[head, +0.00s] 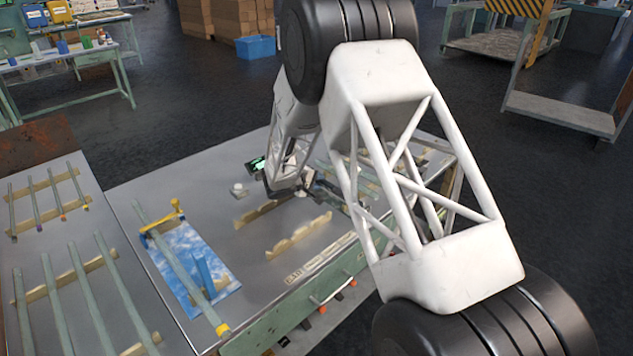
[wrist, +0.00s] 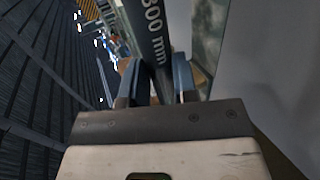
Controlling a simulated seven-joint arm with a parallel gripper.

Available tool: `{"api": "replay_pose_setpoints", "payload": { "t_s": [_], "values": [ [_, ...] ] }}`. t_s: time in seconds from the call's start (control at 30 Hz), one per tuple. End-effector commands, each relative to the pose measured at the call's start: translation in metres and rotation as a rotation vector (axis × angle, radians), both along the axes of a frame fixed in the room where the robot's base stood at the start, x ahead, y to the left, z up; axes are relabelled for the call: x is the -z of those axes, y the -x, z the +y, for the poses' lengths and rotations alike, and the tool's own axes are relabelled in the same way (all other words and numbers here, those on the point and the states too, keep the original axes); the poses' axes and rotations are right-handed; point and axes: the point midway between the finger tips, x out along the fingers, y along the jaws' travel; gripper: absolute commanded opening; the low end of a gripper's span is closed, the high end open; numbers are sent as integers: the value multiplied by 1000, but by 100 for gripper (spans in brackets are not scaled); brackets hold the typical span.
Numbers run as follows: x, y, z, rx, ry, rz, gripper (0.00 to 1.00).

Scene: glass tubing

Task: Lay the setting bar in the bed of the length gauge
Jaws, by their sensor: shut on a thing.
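The setting bar is the dark grey bar (wrist: 150,38) with a "mm" length marking in the wrist view. My gripper (wrist: 157,80) is shut on it, with one blue-grey finger on each side. The bar runs away from the gripper toward the top of the view, and its far end is out of view. In the head view my gripper (head: 288,188) is low over the far part of the grey bench, and my arm hides much of it. A small device with a green display (head: 257,165) stands beside it. I cannot make out the gauge's bed clearly.
Two notched wooden supports (head: 298,236) stand empty on the bench (head: 135,200). A blue patterned mat (head: 213,262) with a long tube and a yellow-ended fixture lies to the left. Racks of several glass tubes (head: 70,285) are further left. Green rails show behind my arm.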

Motion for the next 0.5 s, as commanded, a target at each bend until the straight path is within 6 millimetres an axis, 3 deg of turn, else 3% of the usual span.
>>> {"api": "replay_pose_setpoints", "payload": {
  "t_s": [0.5],
  "values": [
    [10,0,0,0,1,1,0]
  ]
}}
